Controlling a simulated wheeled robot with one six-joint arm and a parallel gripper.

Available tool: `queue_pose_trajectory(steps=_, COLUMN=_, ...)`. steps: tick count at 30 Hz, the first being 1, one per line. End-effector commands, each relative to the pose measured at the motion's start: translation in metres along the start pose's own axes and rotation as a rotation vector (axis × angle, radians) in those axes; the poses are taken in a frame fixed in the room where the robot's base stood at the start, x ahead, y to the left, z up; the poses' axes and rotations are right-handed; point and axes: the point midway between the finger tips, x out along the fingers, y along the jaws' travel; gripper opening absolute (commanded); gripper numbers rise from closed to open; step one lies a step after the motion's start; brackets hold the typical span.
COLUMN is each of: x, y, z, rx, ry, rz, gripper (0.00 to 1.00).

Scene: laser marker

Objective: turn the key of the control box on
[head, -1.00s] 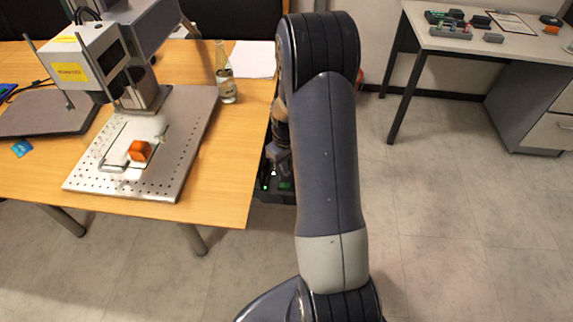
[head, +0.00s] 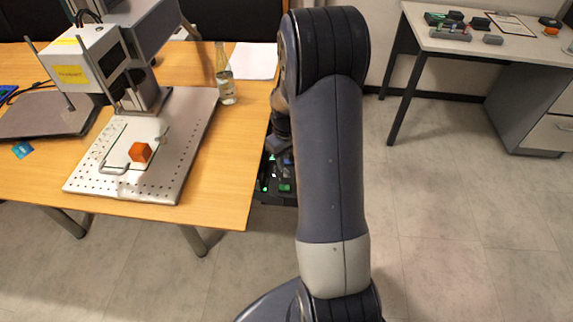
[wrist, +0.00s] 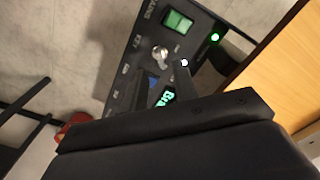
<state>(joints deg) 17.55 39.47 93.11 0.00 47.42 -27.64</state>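The control box (head: 268,186) stands low beside the right edge of the wooden table in the head view, partly behind my arm. In the wrist view its dark panel (wrist: 122,68) shows a green switch (wrist: 177,22), a silver key (wrist: 160,54), a green light and a partly covered green display (wrist: 165,97). The dark body of my gripper fills the bottom of the wrist view. A dark finger-like part of my gripper (wrist: 186,80) reaches over the panel, below and right of the key, apparently apart from it. The finger opening cannot be made out.
The wooden table (head: 228,185) edges close on the box's side; it also shows at right in the wrist view (wrist: 290,75).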

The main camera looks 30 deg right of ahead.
Motion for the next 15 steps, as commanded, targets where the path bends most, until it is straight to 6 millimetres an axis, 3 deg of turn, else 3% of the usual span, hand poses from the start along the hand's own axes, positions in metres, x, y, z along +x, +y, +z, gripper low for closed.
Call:
queue_pose_trajectory(steps=1, x=-0.014, y=0.001, z=-0.001, rx=0.000, ry=0.006, rz=0.003, gripper=0.28)
queue_pose_trajectory(steps=6, x=-0.047, y=0.000, z=-0.001, rx=0.000, ry=0.004, rz=0.002, gripper=0.28)
queue_pose_trajectory(steps=15, x=-0.071, y=0.000, z=0.000, rx=0.000, ry=0.001, rz=0.001, gripper=0.28)
